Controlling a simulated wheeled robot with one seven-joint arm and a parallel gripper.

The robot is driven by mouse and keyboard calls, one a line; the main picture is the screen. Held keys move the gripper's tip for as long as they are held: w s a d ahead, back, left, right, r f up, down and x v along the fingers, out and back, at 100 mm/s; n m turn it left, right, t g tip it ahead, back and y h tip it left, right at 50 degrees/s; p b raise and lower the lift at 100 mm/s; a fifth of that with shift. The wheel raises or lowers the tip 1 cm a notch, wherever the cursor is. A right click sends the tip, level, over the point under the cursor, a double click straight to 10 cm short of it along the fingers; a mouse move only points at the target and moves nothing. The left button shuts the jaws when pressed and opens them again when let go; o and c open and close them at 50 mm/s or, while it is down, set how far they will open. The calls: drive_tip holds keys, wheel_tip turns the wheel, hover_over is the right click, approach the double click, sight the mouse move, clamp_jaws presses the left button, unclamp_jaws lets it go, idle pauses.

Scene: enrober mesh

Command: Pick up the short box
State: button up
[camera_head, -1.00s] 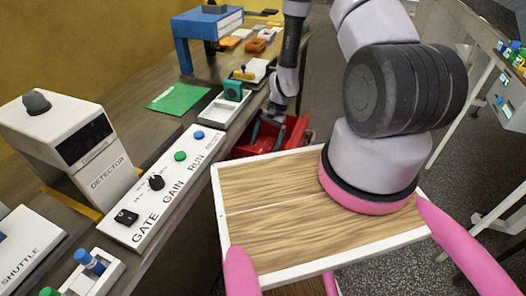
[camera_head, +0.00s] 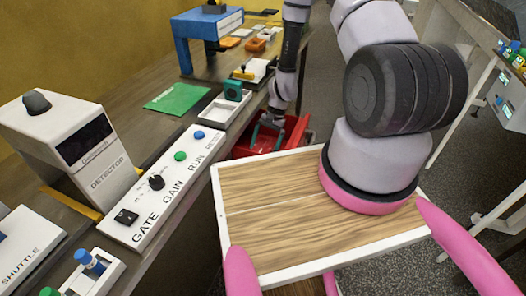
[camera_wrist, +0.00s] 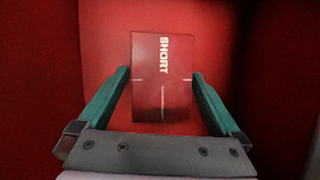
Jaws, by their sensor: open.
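The short box (camera_wrist: 161,85) is dark red with the white word "SHORT" on its face. In the wrist view it lies inside a bright red bin (camera_wrist: 60,40). My gripper (camera_wrist: 160,78) has teal fingers, open, one on each side of the box's lower part. A narrow gap seems to show between the fingers and the box; contact cannot be told for sure. In the head view my gripper (camera_head: 268,134) reaches down into the red bin (camera_head: 297,132) beside the bench. The box cannot be made out in the head view.
The bench (camera_head: 150,105) carries a detector (camera_head: 75,145), a GATE/GAIN/RUN control panel (camera_head: 165,185), a green mat (camera_head: 177,98) and a white tray (camera_head: 222,107) close to the bin. My wooden deck fills the foreground. Red bin walls surround the gripper.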

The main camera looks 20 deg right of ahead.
drive_tip(key=c, duration=1.2)
drive_tip(key=shift+o, duration=0.2)
